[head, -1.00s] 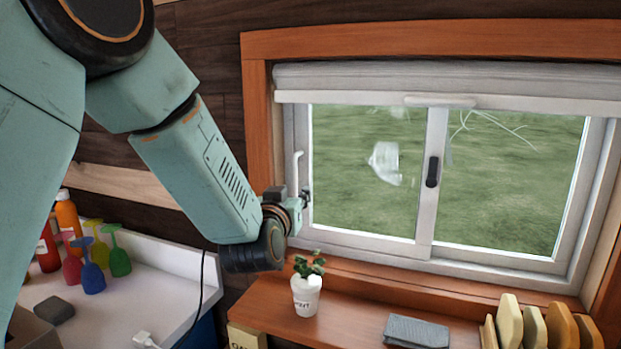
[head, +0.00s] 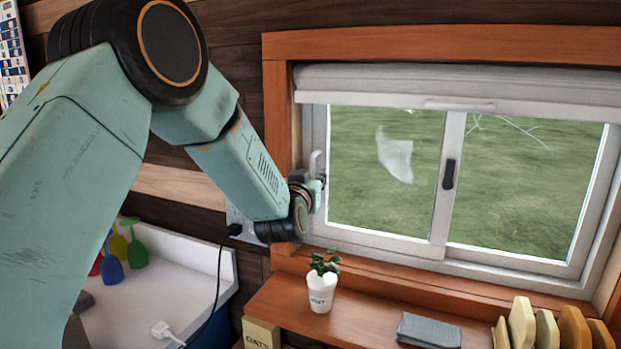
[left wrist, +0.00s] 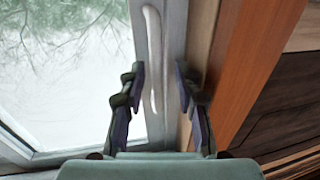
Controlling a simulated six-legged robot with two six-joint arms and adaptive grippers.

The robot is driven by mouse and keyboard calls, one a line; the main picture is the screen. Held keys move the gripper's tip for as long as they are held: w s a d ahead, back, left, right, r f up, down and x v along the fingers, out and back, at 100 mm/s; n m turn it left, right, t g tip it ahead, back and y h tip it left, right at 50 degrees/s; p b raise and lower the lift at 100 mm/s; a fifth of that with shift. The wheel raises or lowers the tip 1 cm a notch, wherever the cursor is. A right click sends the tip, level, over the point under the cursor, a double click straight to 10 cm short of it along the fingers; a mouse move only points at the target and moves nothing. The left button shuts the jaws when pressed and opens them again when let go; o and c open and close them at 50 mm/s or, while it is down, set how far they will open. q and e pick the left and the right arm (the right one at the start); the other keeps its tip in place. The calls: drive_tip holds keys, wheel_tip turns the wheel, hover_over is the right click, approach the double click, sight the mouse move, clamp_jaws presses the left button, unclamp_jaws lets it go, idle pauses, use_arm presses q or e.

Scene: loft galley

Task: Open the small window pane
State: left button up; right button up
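The window has a left pane (head: 386,170) and a right pane (head: 527,190) in white frames, and both look flush with the frame. A pale upright handle (head: 314,161) is on the left edge of the left frame; it also shows in the left wrist view as a long white handle (left wrist: 154,58). A dark latch (head: 449,174) is on the middle bar. My left gripper (head: 318,184) is at the handle's lower end. In the left wrist view its fingers (left wrist: 158,82) are apart, with the handle between and beyond them; contact cannot be told. My right gripper is out of view.
A potted plant (head: 322,287), a grey cloth (head: 429,331) and several boards (head: 548,326) stand on the wooden shelf (head: 375,311) below. A rolled blind (head: 460,85) hangs above.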

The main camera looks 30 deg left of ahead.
use_arm(q)
drive_tip(key=shift+w+d, duration=0.2)
drive_tip(key=shift+d, duration=0.05)
drive_tip(key=shift+c, duration=0.3)
drive_tip(key=shift+w+a+f, duration=0.15)
drive_tip(key=shift+w+f, duration=0.15)
drive_tip(key=c, duration=0.3)
drive_tip(key=shift+s+a, duration=0.1)
drive_tip(key=shift+a, duration=0.05)
drive_tip(key=c, duration=0.3)
drive_tip(key=shift+r, duration=0.1)
clamp_jaws()
